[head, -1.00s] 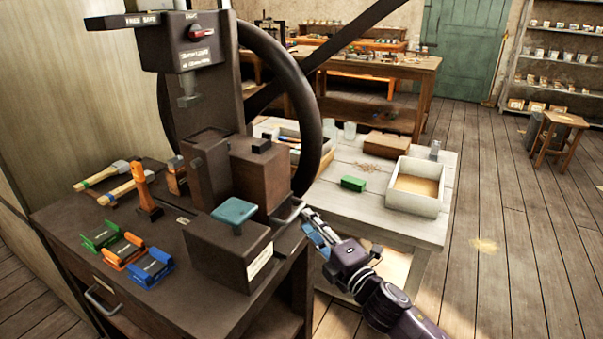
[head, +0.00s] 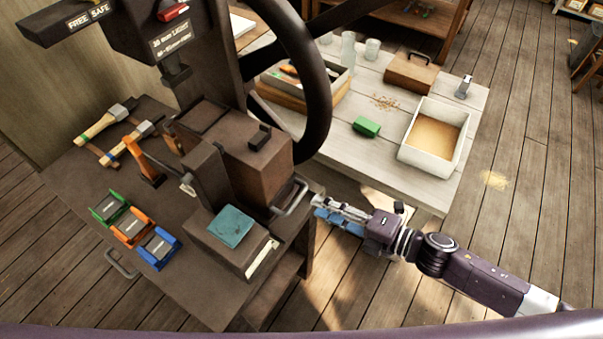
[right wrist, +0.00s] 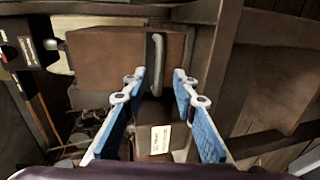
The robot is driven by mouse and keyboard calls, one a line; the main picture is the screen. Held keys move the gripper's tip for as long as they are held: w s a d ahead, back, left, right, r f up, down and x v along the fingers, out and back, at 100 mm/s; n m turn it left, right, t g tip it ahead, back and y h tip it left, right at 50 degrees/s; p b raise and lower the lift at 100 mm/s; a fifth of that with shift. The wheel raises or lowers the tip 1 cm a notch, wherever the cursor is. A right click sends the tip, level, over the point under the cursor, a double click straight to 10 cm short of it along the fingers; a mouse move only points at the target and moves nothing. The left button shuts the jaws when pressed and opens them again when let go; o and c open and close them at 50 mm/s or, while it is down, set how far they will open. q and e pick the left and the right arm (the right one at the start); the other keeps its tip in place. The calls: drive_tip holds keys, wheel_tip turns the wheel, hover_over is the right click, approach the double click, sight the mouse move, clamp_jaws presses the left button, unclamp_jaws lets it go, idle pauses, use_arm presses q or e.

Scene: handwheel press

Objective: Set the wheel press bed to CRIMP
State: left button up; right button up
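The dark wheel press (head: 215,100) stands on a brown bench, with its large black handwheel (head: 325,95) on the right. A brown block (head: 245,165) at its base carries a grey bar handle (head: 289,198) on its right side. The handle also shows in the right wrist view (right wrist: 157,62). My right gripper (head: 316,207) is just right of the handle, apart from it. Its blue-padded fingers (right wrist: 159,75) are open, with the handle ahead between them and nothing held. No CRIMP marking is readable. My left gripper is out of view.
A lower box with a teal pad (head: 231,226) and pale label stands in front. Green, orange and blue cradles (head: 158,248) and hammers (head: 103,122) lie left. A white table (head: 455,185) with a sand tray (head: 435,132) stands right. Floor at lower right is clear.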

sight(298, 198)
drive_tip(key=p+x, duration=0.1)
drive_tip(key=x, duration=0.6)
drive_tip(key=shift+a, duration=0.35)
clamp_jaws()
